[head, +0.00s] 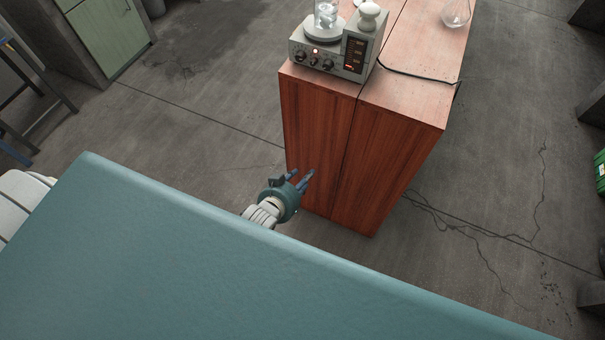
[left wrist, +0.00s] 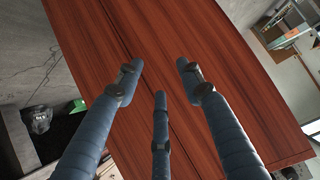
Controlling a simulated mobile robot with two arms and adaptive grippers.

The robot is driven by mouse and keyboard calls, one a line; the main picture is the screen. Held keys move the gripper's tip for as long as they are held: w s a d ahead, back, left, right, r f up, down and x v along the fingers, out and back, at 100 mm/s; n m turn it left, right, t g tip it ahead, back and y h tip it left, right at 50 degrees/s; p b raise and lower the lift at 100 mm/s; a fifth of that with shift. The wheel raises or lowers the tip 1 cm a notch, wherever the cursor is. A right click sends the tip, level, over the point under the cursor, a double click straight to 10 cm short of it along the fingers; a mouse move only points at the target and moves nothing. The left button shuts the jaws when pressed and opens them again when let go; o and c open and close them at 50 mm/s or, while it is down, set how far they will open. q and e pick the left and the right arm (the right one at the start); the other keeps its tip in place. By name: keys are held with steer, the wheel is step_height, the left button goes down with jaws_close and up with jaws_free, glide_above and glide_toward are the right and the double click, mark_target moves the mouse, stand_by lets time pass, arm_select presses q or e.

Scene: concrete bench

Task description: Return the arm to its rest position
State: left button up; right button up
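My left gripper (head: 301,180) is past the edge of my teal body, low in front of the wooden cabinet. In the left wrist view, its blue-grey fingers (left wrist: 160,80) are spread apart with nothing between them. The reddish wooden cabinet (head: 390,150) stands ahead of the fingers and its panel (left wrist: 190,35) fills most of the wrist view. I cannot tell the exact gap between fingertips and panel. My right gripper is not in view.
A hotplate device (head: 327,55) with a glass beaker (head: 326,14) stands on the cabinet top. A glass flask (head: 456,12) and a black cable (head: 415,75) are also there. A green cabinet (head: 108,35) stands at upper left. Concrete floor (head: 190,120) left of the wooden cabinet is clear.

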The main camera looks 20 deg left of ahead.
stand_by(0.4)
arm_select(q)
steer(key=s+f+g, duration=0.3)
steer(key=s+f, duration=0.6)
steer(key=f, duration=0.3)
steer(key=s+a+f+g, duration=0.1)
steer(key=s+f, duration=0.4)
steer(key=s, duration=0.5)
steer(key=s+a+f+g, duration=0.2)
steer(key=s+f, duration=0.3)
steer(key=s, duration=0.6)
steer(key=s+a+f+g+y, duration=0.1)
steer(key=s+f+g, duration=0.3)
steer(key=s, duration=0.7)
steer(key=shift+a+f, duration=0.3)
steer(key=shift+f, duration=0.65)
